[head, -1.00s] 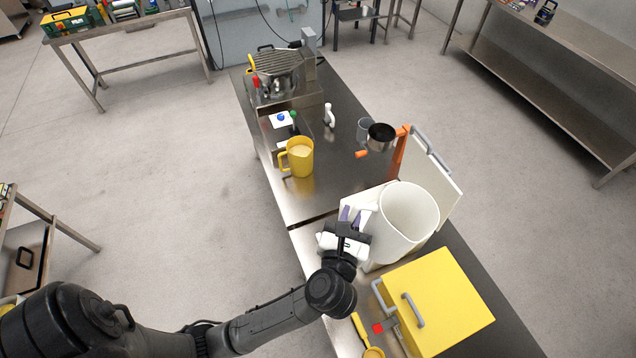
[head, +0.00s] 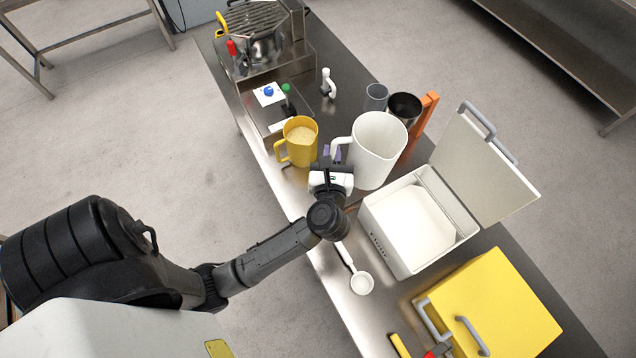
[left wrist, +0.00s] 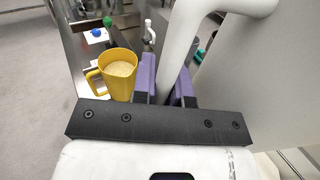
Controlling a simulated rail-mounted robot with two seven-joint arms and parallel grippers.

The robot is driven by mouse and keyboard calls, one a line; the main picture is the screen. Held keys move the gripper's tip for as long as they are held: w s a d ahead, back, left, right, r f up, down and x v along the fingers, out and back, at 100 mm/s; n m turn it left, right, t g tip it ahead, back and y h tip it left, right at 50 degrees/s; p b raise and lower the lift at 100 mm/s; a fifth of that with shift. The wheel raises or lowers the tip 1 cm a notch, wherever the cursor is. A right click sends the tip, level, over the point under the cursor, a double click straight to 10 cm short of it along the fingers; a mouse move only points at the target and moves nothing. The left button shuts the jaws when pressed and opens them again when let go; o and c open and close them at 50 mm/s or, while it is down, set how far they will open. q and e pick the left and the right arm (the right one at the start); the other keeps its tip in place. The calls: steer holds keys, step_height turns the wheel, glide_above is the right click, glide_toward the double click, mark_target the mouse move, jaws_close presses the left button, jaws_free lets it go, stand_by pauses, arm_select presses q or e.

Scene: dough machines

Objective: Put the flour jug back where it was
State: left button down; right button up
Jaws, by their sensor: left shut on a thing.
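A large white jug (head: 374,152) stands upright behind the open white bin, near the middle of the table. My left gripper (head: 331,166) is shut on its handle, on the jug's left side. In the left wrist view the white handle (left wrist: 184,40) runs down between my purple fingers (left wrist: 166,88). I cannot tell whether the jug's base touches the table. The jug looks empty inside from above. A smaller yellow jug (head: 298,142) with pale contents stands just left of it; it also shows in the left wrist view (left wrist: 118,72). My right gripper is not in view.
The open white bin (head: 390,250) holds pale material, its lid (head: 490,165) raised at the right. A yellow box (head: 495,300) stands in front. A white scoop (head: 358,280) lies beside the bin. A dark metal cup (head: 404,108) and orange post (head: 424,112) are close behind the jug.

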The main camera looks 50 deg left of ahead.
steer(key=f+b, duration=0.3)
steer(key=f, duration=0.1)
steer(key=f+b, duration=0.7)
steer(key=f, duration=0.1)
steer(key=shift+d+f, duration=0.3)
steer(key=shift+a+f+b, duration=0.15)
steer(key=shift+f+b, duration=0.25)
steer(key=shift+b, duration=0.2)
arm_select(q)
steer(key=shift+s+a+f+n+g+y, duration=0.75)
steer(key=shift+s+a+f, duration=0.7)
steer(key=shift+f, duration=3.15)
steer(key=shift+s+a+f+n+g+y, duration=0.75)
steer(key=shift+a+f, duration=1.3)
steer(key=shift+f, duration=2.55)
steer(key=shift+s+a+f+n+g+y, duration=0.4)
steer(key=shift+s+a+f+n+g, duration=1.05)
steer(key=shift+f, duration=3.15)
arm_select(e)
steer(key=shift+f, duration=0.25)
arm_select(q)
steer(key=shift+w+a+m+t, duration=0.2)
steer(key=shift+a+m+t, duration=0.1)
steer(key=shift+m, duration=0.15)
